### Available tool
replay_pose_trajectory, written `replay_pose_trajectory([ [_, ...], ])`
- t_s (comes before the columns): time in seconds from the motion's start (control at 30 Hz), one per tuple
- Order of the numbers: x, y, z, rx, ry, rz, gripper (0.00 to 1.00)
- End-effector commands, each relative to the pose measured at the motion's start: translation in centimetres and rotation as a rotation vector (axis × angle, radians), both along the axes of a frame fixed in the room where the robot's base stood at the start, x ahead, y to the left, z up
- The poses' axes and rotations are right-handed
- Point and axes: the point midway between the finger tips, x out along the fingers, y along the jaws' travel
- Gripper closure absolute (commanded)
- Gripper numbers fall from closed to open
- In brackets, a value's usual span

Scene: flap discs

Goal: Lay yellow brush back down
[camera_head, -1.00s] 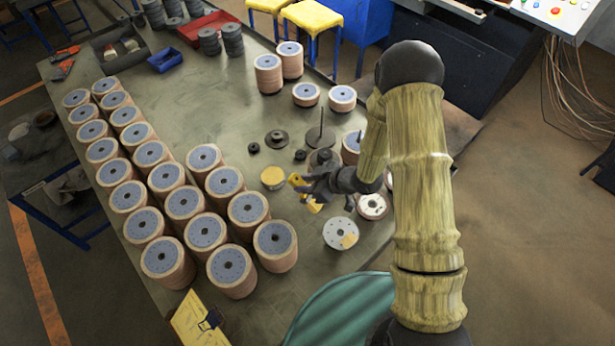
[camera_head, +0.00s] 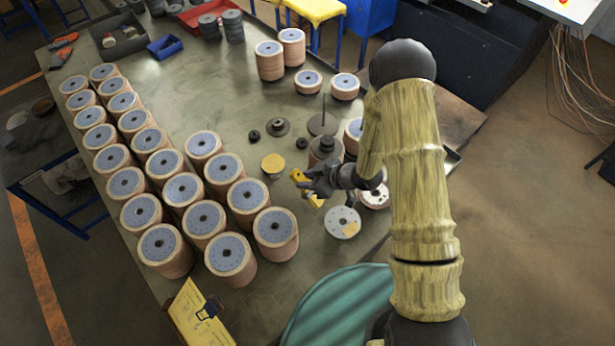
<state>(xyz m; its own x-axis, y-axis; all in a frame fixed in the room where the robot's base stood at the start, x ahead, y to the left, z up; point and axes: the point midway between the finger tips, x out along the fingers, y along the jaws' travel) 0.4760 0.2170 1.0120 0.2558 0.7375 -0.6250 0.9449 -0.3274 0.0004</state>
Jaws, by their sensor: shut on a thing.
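The yellow brush (camera_head: 301,178) is at my gripper (camera_head: 310,186), near the middle of the green-grey table. My gripper is shut on it, and dark fingers cover part of it. Yellow shows on the upper left and lower right sides of the fingers. I cannot tell whether the brush touches the table. A yellow-topped tin (camera_head: 273,165) stands just left of the gripper. A grey disc with a yellowish patch (camera_head: 342,222) lies just below and right of it.
Stacks of flap discs (camera_head: 203,220) fill the left of the table (camera_head: 190,85). More stacks (camera_head: 270,60) stand at the back. A spindle with a thin upright rod (camera_head: 322,122) and dark round parts (camera_head: 278,126) lie behind the gripper. A yellow clipboard (camera_head: 196,314) is at the front edge.

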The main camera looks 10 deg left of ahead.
Motion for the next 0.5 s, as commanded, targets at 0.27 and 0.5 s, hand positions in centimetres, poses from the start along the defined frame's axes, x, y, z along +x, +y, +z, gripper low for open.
replay_pose_trajectory([
  [0.27,0.0,0.0,-2.9,0.001,0.0,0.0,0.94],
  [0.5,0.0,0.0,-3.5,0.001,0.0,-0.001,0.94],
])
